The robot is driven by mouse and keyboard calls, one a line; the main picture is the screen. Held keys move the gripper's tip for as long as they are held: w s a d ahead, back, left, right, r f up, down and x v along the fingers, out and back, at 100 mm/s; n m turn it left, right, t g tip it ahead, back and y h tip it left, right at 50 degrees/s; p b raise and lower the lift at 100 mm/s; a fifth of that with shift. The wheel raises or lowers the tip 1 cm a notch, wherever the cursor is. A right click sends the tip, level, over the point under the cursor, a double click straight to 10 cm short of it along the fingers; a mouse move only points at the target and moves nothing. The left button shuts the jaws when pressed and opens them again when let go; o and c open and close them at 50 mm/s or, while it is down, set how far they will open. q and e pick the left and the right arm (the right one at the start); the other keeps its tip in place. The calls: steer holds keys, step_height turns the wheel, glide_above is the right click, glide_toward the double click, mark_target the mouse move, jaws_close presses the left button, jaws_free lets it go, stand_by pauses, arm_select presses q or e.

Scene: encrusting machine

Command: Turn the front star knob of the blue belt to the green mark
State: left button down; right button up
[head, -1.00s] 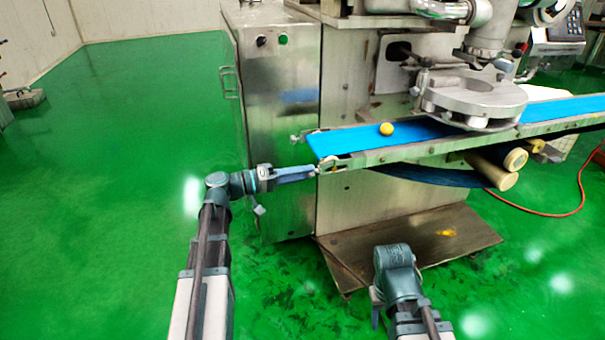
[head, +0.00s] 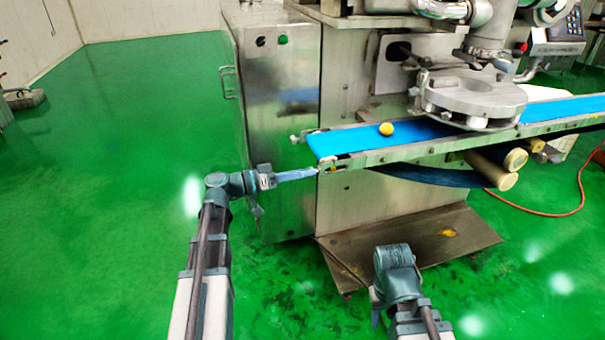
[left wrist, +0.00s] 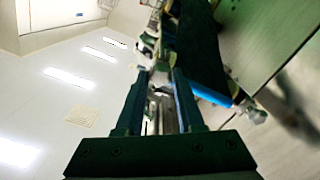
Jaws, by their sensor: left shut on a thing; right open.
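The blue belt (head: 350,139) runs from the machine's middle to its left end. My left gripper (head: 316,171) is shut at the belt's near left corner, where the front star knob sits; the fingers mostly hide the knob in the head view. In the left wrist view, pale metal of the front star knob (left wrist: 160,88) shows between the fingertips (left wrist: 160,80). I cannot make out the green mark beside it. My right gripper (head: 376,317) is low in front of the machine, away from the belt; only a small part of it shows, and it is open.
Another knob (head: 296,139) sticks out at the belt's far left corner. A yellow ball (head: 386,129) lies on the belt. A steel cabinet (head: 275,110) stands behind. A metal base plate (head: 420,240) lies below.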

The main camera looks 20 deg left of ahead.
stand_by(0.4)
arm_select(q)
steer(key=c, duration=0.5)
jaws_free()
steer(key=v, duration=1.4)
steer(key=shift+d, duration=0.2)
